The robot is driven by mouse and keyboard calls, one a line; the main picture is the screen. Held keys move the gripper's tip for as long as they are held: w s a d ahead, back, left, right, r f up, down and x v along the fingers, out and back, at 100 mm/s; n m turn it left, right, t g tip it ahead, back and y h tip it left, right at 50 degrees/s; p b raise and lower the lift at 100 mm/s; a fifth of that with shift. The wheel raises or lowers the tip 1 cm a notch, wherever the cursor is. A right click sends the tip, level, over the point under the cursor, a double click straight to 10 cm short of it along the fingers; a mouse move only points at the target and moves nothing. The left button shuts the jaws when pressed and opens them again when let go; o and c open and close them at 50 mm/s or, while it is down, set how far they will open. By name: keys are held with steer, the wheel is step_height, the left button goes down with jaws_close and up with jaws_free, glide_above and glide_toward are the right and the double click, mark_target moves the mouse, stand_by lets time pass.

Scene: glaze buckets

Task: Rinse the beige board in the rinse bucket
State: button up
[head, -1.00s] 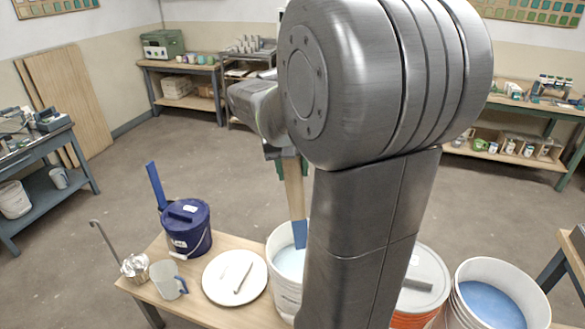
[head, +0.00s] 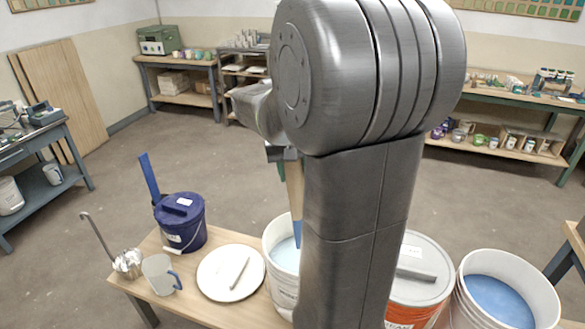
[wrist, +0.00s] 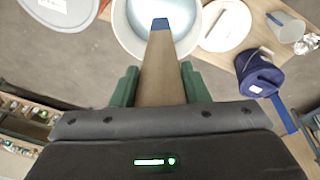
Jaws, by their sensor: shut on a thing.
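The beige board (wrist: 160,75) is a long flat strip with a blue lower end. In the wrist view its blue end (wrist: 161,24) shows against the mouth of a white bucket (wrist: 120,30) holding pale blue liquid. In the head view the board (head: 294,190) hangs down at the mouth of this bucket (head: 283,283), slightly tilted. I cannot tell whether its tip touches the liquid. My gripper (wrist: 157,84), with green fingers, is shut on the board's upper part. In the head view my arm partly hides the board, bucket and gripper.
The table (head: 150,285) also bears a navy lidded bucket (head: 180,225), a white plate (head: 215,285) with a stick, a clear jug (head: 158,275), and a metal ladle (head: 127,262). To the right are an orange lidded bucket (head: 412,316) and an open bucket of blue liquid (head: 500,300).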

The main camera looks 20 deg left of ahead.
steer(key=b+x, duration=1.1)
steer(key=x, duration=0.7)
steer(key=shift+f, duration=0.4)
steer(key=shift+w+f+b, duration=0.15)
steer(key=shift+f+b, duration=0.45)
steer(key=shift+f, duration=0.1)
